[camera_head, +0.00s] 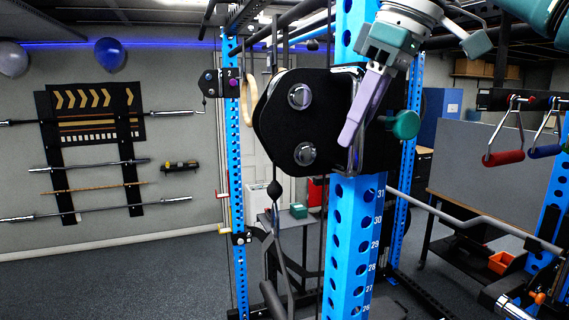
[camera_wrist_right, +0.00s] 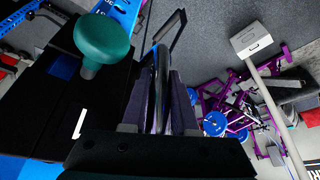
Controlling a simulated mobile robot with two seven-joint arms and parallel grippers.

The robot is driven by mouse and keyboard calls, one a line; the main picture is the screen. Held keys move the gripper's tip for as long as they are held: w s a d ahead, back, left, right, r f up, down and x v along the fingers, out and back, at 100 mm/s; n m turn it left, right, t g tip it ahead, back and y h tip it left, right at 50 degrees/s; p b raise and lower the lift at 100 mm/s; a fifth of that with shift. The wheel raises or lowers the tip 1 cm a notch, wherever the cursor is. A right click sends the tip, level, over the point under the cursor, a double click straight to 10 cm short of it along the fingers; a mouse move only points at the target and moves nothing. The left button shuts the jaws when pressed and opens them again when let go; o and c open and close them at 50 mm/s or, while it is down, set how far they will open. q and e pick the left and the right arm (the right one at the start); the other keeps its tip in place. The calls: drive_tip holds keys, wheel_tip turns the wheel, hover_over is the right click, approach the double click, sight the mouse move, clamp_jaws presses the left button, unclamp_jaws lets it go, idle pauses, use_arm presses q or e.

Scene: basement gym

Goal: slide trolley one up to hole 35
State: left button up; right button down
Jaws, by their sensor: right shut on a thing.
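The near trolley (camera_head: 283,115) is a black plate with chrome bolts, fitted around a blue upright (camera_head: 352,245). The number 31 shows on the upright just below it, with 30 down to 26 further below. The trolley covers the holes behind it, and no 35 is readable. A green knob (camera_head: 404,125) sticks out on its right side and shows in the right wrist view (camera_wrist_right: 104,38). My right gripper (camera_head: 352,138), with purple fingers, is shut on the trolley's chrome handle (camera_wrist_right: 160,85). My left gripper is not in view.
Red-gripped (camera_head: 503,157) and blue-gripped handles hang at right. A grey bar (camera_head: 460,214) crosses behind the near upright. Wall-mounted bars (camera_head: 88,165) are far left, with open floor below.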

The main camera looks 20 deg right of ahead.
sight(358, 68)
wheel_tip(358, 68, up, 7)
drive_tip(key=shift+a+r, duration=0.1)
drive_tip(key=shift+r, duration=0.1)
idle(0.3)
drive_tip(key=c, duration=0.7)
unclamp_jaws()
